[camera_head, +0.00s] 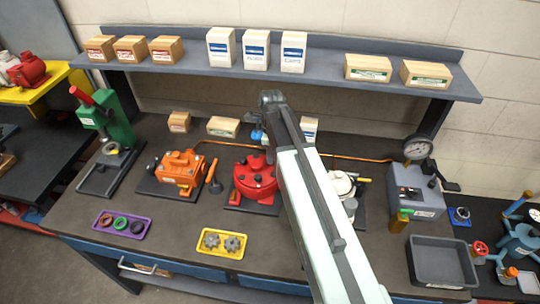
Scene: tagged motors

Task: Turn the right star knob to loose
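My arm reaches up from the bottom across the middle of the bench. Its far end is above and behind a round red motor (255,178) on a dark base plate. My gripper (262,134) seems to be at that far end, small and partly hidden by my own arm; its fingers do not show clearly. Small dark knobs show on the red motor, but I cannot tell which is the right star knob or how it is turned. A pale motor (341,184) stands to the right, partly covered by my arm. An orange motor (180,172) stands to the left.
A yellow tray (244,252) with two grey star-shaped parts and a purple tray (98,228) with rings lie in front. A green press (120,135) stands left. A gauge unit (415,195) and an empty grey bin (440,263) are right. A shelf (200,62) holding boxes overhangs the back.

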